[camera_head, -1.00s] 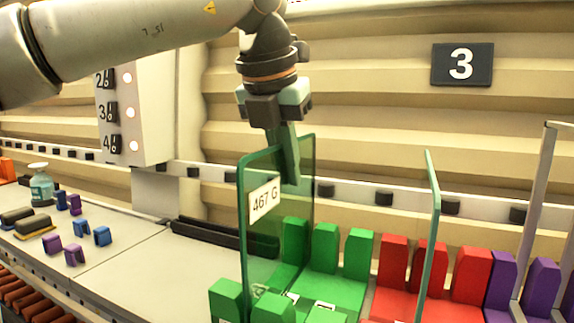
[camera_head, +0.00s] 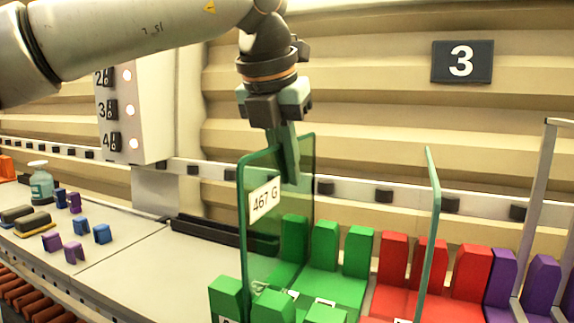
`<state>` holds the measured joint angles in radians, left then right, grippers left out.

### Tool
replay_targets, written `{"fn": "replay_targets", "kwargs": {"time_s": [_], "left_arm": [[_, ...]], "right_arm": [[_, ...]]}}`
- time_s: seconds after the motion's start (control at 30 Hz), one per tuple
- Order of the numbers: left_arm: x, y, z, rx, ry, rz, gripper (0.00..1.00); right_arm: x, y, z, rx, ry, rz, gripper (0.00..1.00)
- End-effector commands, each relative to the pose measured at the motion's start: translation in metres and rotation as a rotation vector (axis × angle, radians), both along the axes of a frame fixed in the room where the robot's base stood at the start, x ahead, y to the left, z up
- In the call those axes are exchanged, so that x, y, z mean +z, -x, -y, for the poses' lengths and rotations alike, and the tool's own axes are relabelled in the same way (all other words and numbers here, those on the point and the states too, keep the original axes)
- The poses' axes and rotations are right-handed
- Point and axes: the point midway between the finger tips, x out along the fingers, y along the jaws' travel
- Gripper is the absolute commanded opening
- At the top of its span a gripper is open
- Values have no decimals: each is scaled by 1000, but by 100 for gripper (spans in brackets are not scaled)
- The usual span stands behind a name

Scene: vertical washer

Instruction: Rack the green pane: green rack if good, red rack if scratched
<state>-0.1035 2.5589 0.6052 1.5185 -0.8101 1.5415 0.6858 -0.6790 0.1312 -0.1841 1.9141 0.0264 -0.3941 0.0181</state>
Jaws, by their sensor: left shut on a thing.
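The green pane (camera_head: 262,235), with a white label reading 467 G, stands upright in the head view. My left gripper (camera_head: 290,170) is shut on its top edge. The pane's lower part is between the green blocks of the green rack (camera_head: 342,288), at its left end; its bottom edge is hidden by the front blocks, so I cannot tell whether it touches the rack. A faint pale mark shows low on the pane. The red rack (camera_head: 400,302) is just to the right. A second pane (camera_head: 431,225) stands upright in it, seen nearly edge-on. My right gripper is not in view.
Purple rack blocks (camera_head: 541,280) with grey uprights stand at the far right. A panel with lights (camera_head: 133,110) stands behind.

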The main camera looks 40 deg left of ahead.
Motion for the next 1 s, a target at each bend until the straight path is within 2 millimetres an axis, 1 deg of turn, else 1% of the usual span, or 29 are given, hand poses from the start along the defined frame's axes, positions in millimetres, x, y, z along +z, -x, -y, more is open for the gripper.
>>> {"fn": "replay_targets", "kwargs": {"time_s": [0.9, 0.93, 1.0], "left_arm": [[-8, 0, 0, -1, 0, 6, 0], [-7, 0, 0, -1, 0, 6, 10], [-7, 0, 0, 0, -1, 6, 18]], "right_arm": [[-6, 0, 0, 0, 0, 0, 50], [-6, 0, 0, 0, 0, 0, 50], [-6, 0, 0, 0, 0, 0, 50]]}}
